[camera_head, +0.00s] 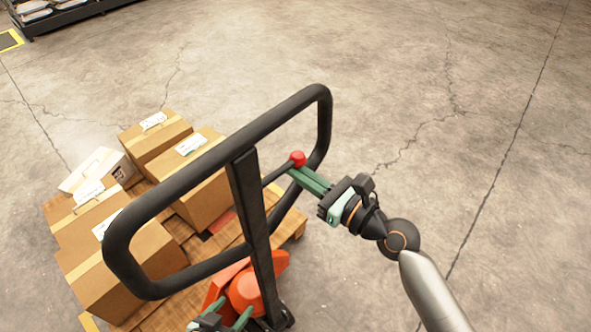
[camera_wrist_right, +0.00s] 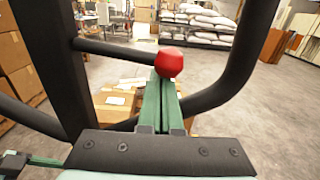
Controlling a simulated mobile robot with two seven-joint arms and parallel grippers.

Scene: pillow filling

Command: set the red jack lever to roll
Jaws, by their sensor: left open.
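The red jack lever ends in a round red knob (camera_head: 298,158) on a dark rod that juts from the handle post (camera_head: 250,205) of the pallet jack. The knob also shows in the right wrist view (camera_wrist_right: 170,61), with its rod running left to the post. My right gripper (camera_head: 300,173) has its green fingers together, with the tips right at the knob. In the wrist view the knob covers part of the fingertips (camera_wrist_right: 163,78); nothing shows between them. Whether they touch the knob is unclear. My left gripper (camera_head: 230,318) is open, low beside the post's base.
The black handle loop (camera_head: 215,150) surrounds the lever area. Beyond it, a wooden pallet (camera_head: 290,226) carries several cardboard boxes (camera_head: 205,195). The orange jack body (camera_head: 245,290) is below. Concrete floor at the right is clear. A shelf (camera_head: 70,15) stands far back left.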

